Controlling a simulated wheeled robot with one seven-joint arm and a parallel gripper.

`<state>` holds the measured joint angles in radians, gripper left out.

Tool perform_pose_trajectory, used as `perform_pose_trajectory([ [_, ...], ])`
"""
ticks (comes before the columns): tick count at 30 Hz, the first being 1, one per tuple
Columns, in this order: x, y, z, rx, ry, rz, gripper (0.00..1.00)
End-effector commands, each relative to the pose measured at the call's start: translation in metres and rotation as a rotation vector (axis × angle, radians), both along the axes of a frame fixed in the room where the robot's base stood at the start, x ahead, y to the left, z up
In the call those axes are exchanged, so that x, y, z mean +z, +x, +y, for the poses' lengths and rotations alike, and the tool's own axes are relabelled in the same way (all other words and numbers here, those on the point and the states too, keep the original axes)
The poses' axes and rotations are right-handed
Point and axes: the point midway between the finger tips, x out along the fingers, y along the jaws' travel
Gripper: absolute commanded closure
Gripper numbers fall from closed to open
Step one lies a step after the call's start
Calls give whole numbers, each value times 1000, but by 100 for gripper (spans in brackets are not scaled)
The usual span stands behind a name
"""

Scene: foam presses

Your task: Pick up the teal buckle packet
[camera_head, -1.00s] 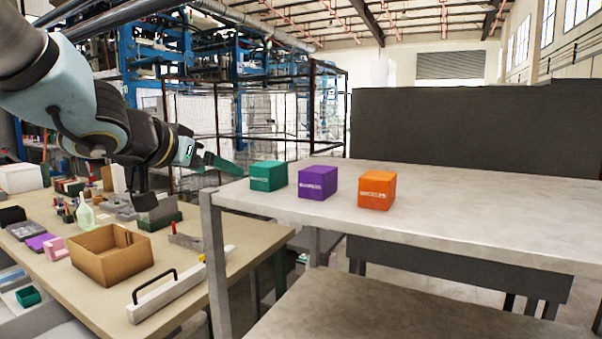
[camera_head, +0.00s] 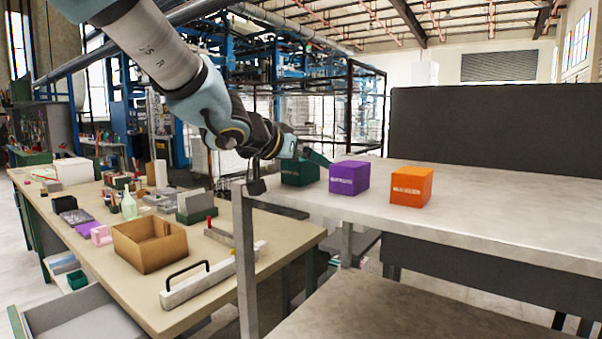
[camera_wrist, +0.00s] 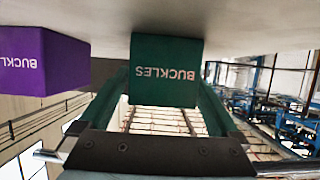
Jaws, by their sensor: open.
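The teal buckle packet (camera_head: 299,172) is a box on the left end of the grey upper shelf (camera_head: 480,215), partly hidden by my arm in the head view. In the wrist view the teal packet (camera_wrist: 165,70), printed BUCKLES, appears upside down, centred between the fingers. My gripper (camera_wrist: 168,95) is open, with one green finger on either side of the near part of the packet. I cannot tell whether either finger touches it. In the head view my gripper (camera_head: 315,157) is at the packet, largely behind my wrist.
A purple box (camera_head: 349,178) stands just right of the teal one, and an orange box (camera_head: 411,187) further right. The purple box also shows in the wrist view (camera_wrist: 42,62). A cluttered workbench (camera_head: 120,285) with a cardboard box (camera_head: 150,246) is at the left. The shelf's right part is clear.

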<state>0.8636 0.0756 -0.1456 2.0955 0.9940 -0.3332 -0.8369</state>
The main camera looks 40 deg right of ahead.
Motion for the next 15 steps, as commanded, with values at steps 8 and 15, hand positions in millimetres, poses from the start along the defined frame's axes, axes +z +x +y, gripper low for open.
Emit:
perform_pose_trajectory([
  [8, -4, 3, -10, 1, -1, -1, 3],
  [15, -4, 3, -9, 1, 0, 0, 19],
])
